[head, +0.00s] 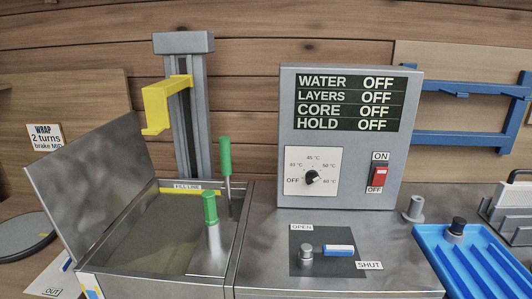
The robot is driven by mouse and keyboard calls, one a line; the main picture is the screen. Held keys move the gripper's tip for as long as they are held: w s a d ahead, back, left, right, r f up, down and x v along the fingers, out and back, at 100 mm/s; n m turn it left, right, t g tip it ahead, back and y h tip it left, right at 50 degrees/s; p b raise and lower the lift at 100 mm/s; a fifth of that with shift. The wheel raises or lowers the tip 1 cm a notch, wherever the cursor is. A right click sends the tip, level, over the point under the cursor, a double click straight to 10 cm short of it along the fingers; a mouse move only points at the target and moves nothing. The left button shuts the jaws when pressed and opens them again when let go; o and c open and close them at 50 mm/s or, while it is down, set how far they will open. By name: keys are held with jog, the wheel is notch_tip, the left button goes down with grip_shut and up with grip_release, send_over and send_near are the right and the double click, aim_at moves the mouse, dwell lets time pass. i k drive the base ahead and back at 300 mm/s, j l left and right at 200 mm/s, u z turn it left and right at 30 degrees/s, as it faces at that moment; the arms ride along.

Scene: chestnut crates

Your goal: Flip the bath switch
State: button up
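The bath switch (379,176) is a red rocker on the front of the grey control box (345,220). It has an ON label above it and an OFF label below it. The dark display (350,104) on the box reads OFF for water, layers, core and hold. A black temperature dial (312,178) on a white plate is left of the switch. The metal bath (150,240), with its hinged lid raised, is at the left. My gripper is not in view. Nothing covers the switch.
A blue-handled valve lever (338,250) sits on the counter between OPEN and SHUT labels. Green-handled tools (225,156) stand in the bath. A yellow bracket (160,103) hangs on a column over it. A blue tray (470,265) is at the right.

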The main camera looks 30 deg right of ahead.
aim_at(381, 173)
jog(key=z, duration=1.4)
jog(key=j+u, duration=0.35)
jog(key=i, duration=0.05)
